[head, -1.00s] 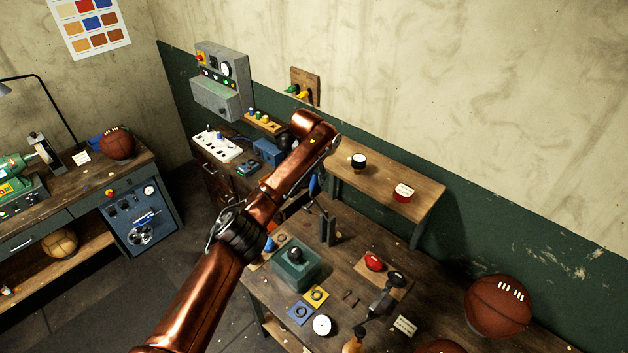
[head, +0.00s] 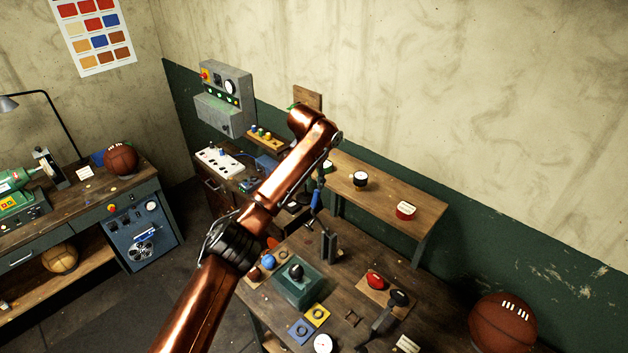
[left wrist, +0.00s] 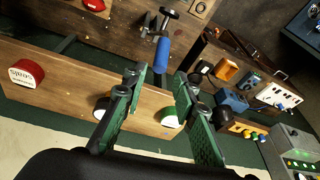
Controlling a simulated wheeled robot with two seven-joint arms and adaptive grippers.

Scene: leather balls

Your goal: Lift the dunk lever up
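A lever with a blue handle (left wrist: 162,55) shows in the left wrist view, hanging from a dark metal bracket on the work table; I take it as the dunk lever. The handle lies just beyond the fingertips, with no clear contact. In the head view the left gripper is mostly hidden by the arm. My right gripper is out of view.

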